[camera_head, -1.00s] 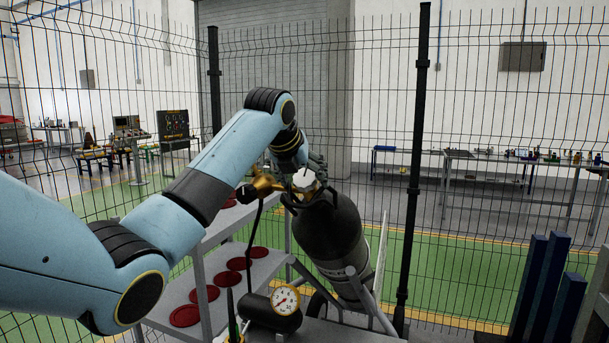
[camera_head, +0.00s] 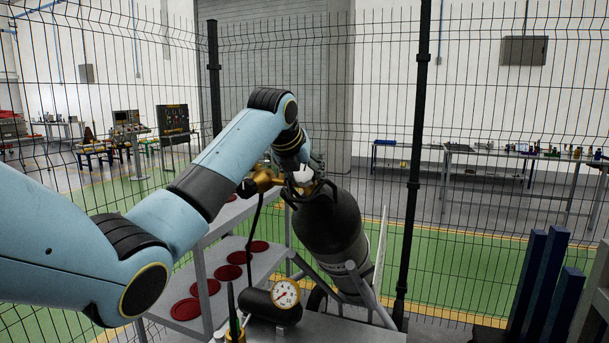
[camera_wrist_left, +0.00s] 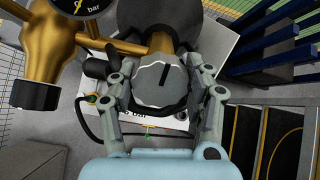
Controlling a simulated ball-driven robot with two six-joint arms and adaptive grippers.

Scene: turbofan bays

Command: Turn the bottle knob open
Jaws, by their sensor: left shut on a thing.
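The bottle knob (camera_wrist_left: 162,82) is a grey, ridged cap with a black mark on its top face, seen in the left wrist view. My left gripper (camera_wrist_left: 165,92) has one finger on each side of the knob and is shut on it. In the head view the left gripper (camera_head: 302,172) is at the top of the dark bottle (camera_head: 330,232), partly hidden by my wrist. The bottle leans in a metal frame. A brass valve fitting (camera_head: 262,178) sits left of the knob. My right gripper is not in view.
A pressure gauge (camera_head: 285,292) on a black cylinder stands in front of the bottle. A grey shelf cart (camera_head: 238,212) with red discs is at left. Dark blue uprights (camera_head: 545,285) stand at right. A wire fence closes off the area behind.

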